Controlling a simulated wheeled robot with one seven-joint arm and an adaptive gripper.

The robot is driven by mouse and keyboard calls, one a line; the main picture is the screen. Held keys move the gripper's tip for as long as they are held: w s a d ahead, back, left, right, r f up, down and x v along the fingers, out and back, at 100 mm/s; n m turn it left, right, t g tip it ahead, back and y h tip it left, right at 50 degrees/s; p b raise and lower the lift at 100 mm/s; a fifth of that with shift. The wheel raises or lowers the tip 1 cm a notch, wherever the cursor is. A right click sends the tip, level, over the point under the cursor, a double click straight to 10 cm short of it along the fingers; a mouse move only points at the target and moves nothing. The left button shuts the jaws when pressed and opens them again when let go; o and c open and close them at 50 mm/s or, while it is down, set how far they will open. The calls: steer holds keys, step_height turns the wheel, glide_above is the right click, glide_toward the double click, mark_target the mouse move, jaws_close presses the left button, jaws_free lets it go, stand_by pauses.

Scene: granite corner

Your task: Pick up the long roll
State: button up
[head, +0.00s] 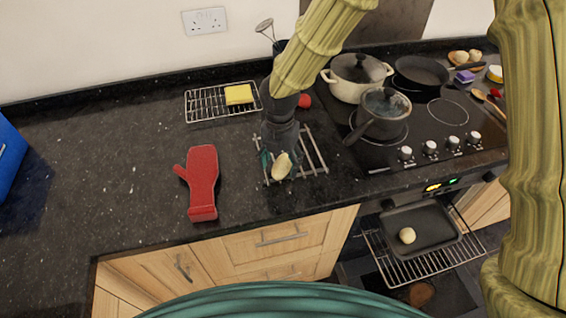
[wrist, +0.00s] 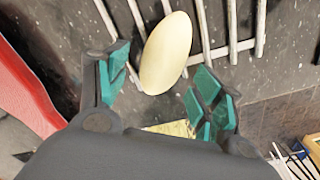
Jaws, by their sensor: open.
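The long roll (wrist: 166,53) is a smooth, pale cream, elongated piece. In the wrist view it lies between the two green-padded fingers of my gripper (wrist: 160,95), with a gap to the right finger. In the head view the roll (head: 282,166) shows at the front of a metal rack (head: 313,150) on the dark counter. My gripper (head: 276,163) is above the rack with its fingers open around the roll. Part of the rack is hidden behind my gripper.
A red oven mitt (head: 202,180) lies left of my gripper. A wire rack with a yellow sponge (head: 238,94) is behind. A dark saucepan (head: 382,118) and a cream pot (head: 357,78) stand on the hob at right. The open oven holds a tray (head: 436,226) with a round roll.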

steer(key=shift+f, duration=1.05)
steer(key=c, duration=1.1)
steer(key=shift+r, duration=0.2)
